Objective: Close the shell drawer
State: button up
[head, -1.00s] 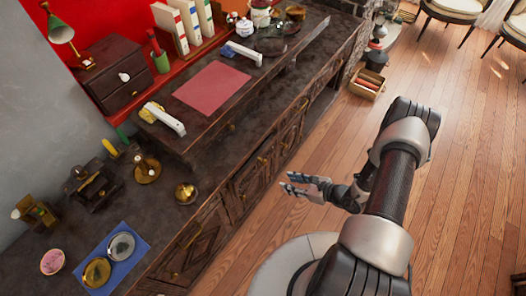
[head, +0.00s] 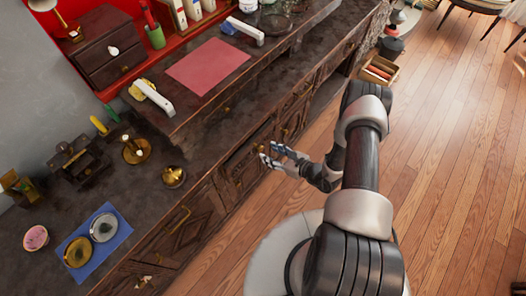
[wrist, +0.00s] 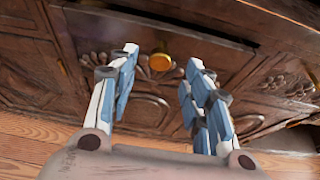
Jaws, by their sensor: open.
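My gripper (head: 271,154) is open and empty, close to the front of the dark wooden cabinet (head: 205,215). In the wrist view, a round gold knob (wrist: 160,62) shows between the two fingers, beyond their tips and apart from them. It sits on a carved drawer front (wrist: 215,60) with a dark gap along its top edge, so this drawer looks slightly open. A small dark chest on the cabinet top has a drawer with a white shell-like knob (head: 113,50); it looks shut. I cannot tell for sure which one is the shell drawer.
The counter holds a red mat (head: 208,66), a blue mat (head: 110,232) with metal dishes, a brass bell (head: 173,176) and a white-handled tool (head: 155,97). A crate (head: 379,70) stands on the floor beyond.

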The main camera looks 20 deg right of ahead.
aim_at(262, 149)
jog(key=b+x, duration=0.1)
jog(key=x, duration=0.4)
jog(key=shift+w, duration=0.1)
jog(key=shift+c, duration=0.6)
grip_shut()
